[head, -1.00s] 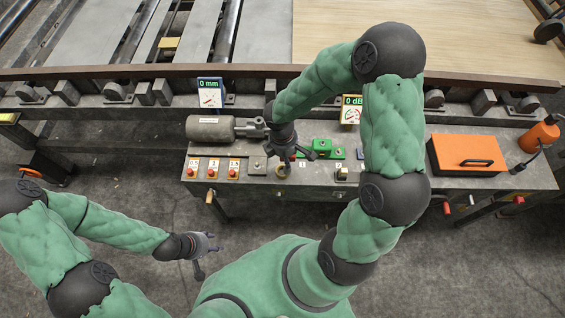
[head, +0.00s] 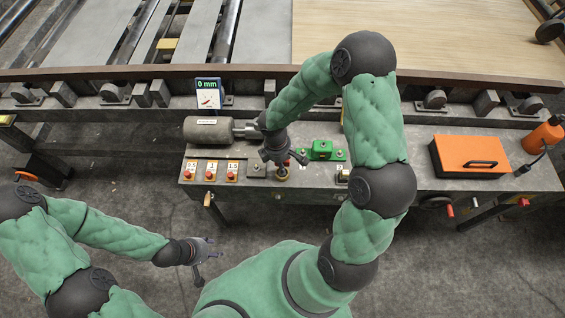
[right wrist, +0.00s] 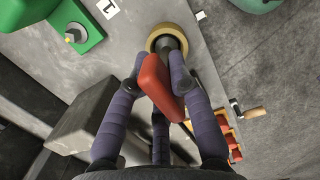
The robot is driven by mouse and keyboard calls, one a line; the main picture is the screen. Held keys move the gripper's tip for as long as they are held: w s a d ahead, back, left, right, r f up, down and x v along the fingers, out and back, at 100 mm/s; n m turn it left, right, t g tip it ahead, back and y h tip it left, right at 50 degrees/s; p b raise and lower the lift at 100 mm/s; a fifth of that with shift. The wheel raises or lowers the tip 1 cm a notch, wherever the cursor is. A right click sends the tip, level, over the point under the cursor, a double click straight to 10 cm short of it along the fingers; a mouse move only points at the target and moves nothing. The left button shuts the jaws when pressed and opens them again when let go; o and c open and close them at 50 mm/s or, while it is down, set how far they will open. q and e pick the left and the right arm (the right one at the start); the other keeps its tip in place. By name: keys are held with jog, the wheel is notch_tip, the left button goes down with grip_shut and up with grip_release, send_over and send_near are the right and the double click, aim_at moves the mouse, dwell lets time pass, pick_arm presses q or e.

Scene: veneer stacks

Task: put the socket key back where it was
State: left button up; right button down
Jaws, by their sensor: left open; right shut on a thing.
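The socket key (right wrist: 158,82) has a red handle and a dark shaft. My right gripper (head: 281,161) is shut on its handle. In the right wrist view the shaft end stands over or in a brass-coloured ring (right wrist: 163,30) on the grey bench top. I cannot tell how deep it sits. In the head view the ring (head: 282,176) is right below the gripper, and the fingers hide most of the key. My left gripper (head: 204,251) is open and empty, away from the bench at lower left.
Several red buttons on yellow plates (head: 210,172) sit left of the ring. A grey cylinder (head: 206,130) lies behind them, and a green block (head: 321,150) stands to the right. An orange case (head: 470,155) and orange bottle (head: 541,137) occupy the right end.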

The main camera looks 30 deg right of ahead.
jog(key=c, duration=1.1)
grip_release()
jog(key=shift+f, duration=0.1)
jog(key=shift+c, duration=0.2)
jog(key=shift+r, duration=0.25)
jog(key=r+p, duration=0.1)
jog(key=r, duration=0.2)
jog(key=r+p, duration=0.2)
jog(key=r, duration=0.2)
jog(key=w+a+r+p, duration=0.1)
jog(key=r, duration=0.3)
jog(key=shift+a+r, duration=0.1)
jog(key=shift+r, duration=0.15)
jog(key=s+a+f+m+y, duration=0.2)
jog(key=s+a+f+m, duration=0.4)
jog(key=f, duration=0.3)
jog(key=s+a+f+m+t+y, duration=0.1)
jog(key=s+a+f+m+y, duration=0.2)
jog(key=s+a+f+m, duration=0.3)
jog(key=shift+s+a+f+m+p, duration=0.3)
jog(key=shift+a+f+m, duration=0.65)
jog(key=shift+f, duration=1.15)
jog(key=shift+d, duration=0.15)
